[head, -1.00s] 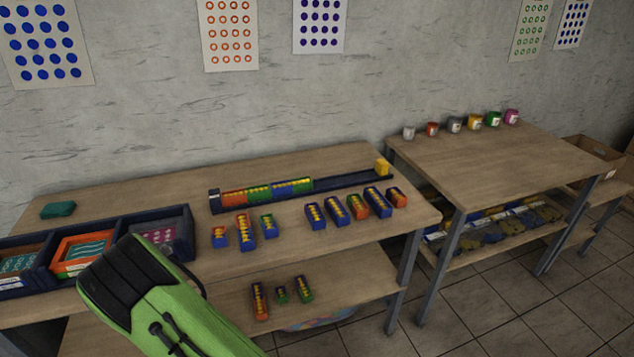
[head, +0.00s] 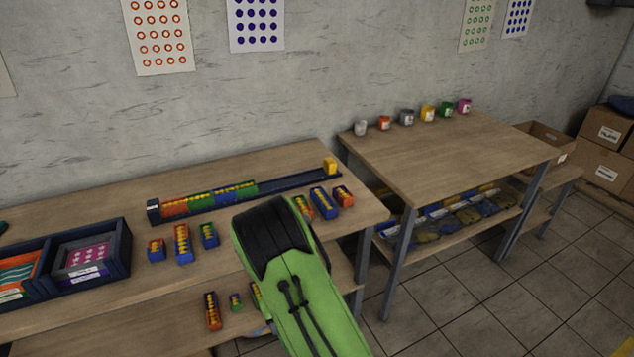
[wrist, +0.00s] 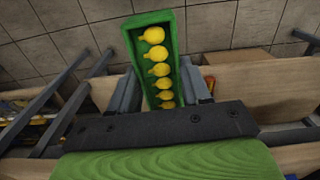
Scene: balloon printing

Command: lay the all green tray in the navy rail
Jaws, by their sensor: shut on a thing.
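The all green tray (wrist: 179,45) is a long narrow green box with a row of yellow balloon shapes inside. It shows in the wrist view between the jaws of my gripper (wrist: 160,88), which is shut on it. In the head view my green arm hides the gripper and the tray. The navy rail (head: 290,184) lies along the back of the left table. Its left part holds a row of orange, green and blue trays. Its right part is bare, up to a yellow block (head: 330,166) at the right end.
Small trays stand in front of the rail, such as a blue and orange one (head: 183,244) and a blue one (head: 323,203). My arm covers some. A navy compartment box (head: 122,240) sits at the left. The right table (head: 450,150) has several paint cups along its back.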

